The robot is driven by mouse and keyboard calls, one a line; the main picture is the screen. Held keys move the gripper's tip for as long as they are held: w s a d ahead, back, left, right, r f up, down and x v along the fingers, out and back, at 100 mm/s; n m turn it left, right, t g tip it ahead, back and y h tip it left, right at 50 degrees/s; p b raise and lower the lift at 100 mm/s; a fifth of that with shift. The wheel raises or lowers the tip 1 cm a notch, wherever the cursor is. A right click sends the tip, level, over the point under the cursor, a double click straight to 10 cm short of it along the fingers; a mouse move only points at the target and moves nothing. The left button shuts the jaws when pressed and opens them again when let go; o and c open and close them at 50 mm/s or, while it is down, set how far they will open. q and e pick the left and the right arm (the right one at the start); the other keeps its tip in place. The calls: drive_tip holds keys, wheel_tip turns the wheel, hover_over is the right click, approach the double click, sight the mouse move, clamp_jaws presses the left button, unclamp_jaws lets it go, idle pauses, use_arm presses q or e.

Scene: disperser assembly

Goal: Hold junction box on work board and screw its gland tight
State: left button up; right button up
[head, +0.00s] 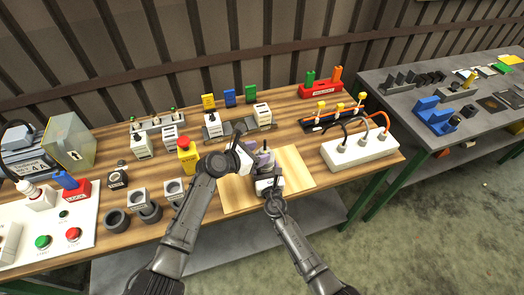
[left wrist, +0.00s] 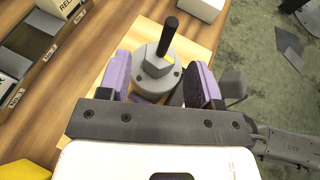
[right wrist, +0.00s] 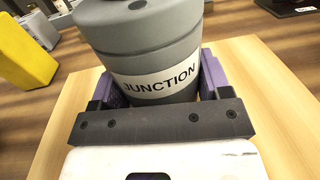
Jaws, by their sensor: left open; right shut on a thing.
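The junction box, a grey round housing with a white JUNCTION label, shows in the right wrist view (right wrist: 150,45) and from above in the left wrist view (left wrist: 152,76). It is on the pale wooden work board (head: 295,172). A black upright post, seemingly the gland (left wrist: 168,38), rises from its top. My right gripper (right wrist: 155,85) is shut on the box's lower body, a purple pad on each side. My left gripper (left wrist: 162,78) is open above the box, its purple fingers on either side and apart from the post. In the head view the grippers mostly hide the box.
A white block with cables (head: 360,150) stands right of the board. A yellow box with a red button (head: 187,153) and grey ring-shaped parts (head: 147,208) stand to its left. Several modules on a rail (head: 238,127) are behind. Bare board lies right of the grippers.

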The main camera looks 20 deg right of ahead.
use_arm(q)
drive_tip(key=shift+x, duration=1.1)
drive_tip(key=c, duration=0.9)
drive_tip(key=shift+w+a+m+g, duration=0.1)
drive_tip(key=shift+w+m+g, duration=0.15)
drive_tip(key=shift+m+g, duration=0.25)
drive_tip(key=shift+c, duration=0.2)
drive_tip(key=shift+s+g, duration=0.1)
drive_tip(key=shift+g, duration=0.2)
drive_tip(key=o, duration=0.9)
drive_tip(key=shift+h, duration=0.3)
drive_tip(key=shift+o, duration=0.2)
